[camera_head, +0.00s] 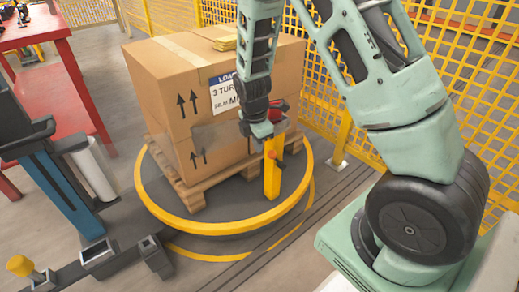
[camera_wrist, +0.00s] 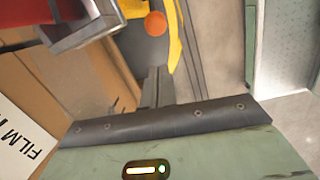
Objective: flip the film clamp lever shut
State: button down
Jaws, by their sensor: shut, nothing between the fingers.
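The film clamp stands on a yellow post (camera_head: 271,175) at the turntable's edge, in front of the wrapped carton. Red clamp parts (camera_head: 279,107) show at the post's top, partly hidden behind my gripper. My gripper (camera_head: 268,138) is at the top of the post. Its dark fingers (camera_wrist: 155,88) are shut and empty, pointing toward the knob; contact cannot be told.
The carton (camera_head: 175,75) sits on a wooden pallet (camera_head: 187,192) on the yellow-rimmed turntable (camera_head: 205,228), close to my gripper's left. A wrapping mast (camera_head: 55,170) stands left. Yellow mesh fencing (camera_head: 435,50) runs behind. Clear floor lies right of the turntable.

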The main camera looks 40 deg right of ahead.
notch_tip(320, 180, up, 4)
jog(key=shift+s+r+p, duration=0.1)
jog(key=shift+p, duration=0.35)
jog(key=s+a+f+n+g+h+b, duration=0.2)
jog(key=s+f+n+g+h, duration=0.1)
jog(key=f+n+h, duration=0.4)
jog(key=s+a+f+n+g+h+b, duration=0.25)
jog(key=f+n, duration=0.25)
jog(key=f, duration=0.4)
jog(key=w+a+f+n+t+h+b, duration=0.1)
jog(key=a+f+n+t+h+b, duration=0.1)
jog(key=a+n+t+h, duration=0.4)
jog(key=shift+w+a+f+n+t+h, duration=0.35)
jog(key=shift+f+n+t+h, duration=0.3)
jog(key=shift+n+t+h, duration=1.9)
jog(key=shift+d+m+g+h, duration=0.1)
jog(key=shift+m+g+h, duration=0.25)
jog(key=shift+g, duration=0.35)
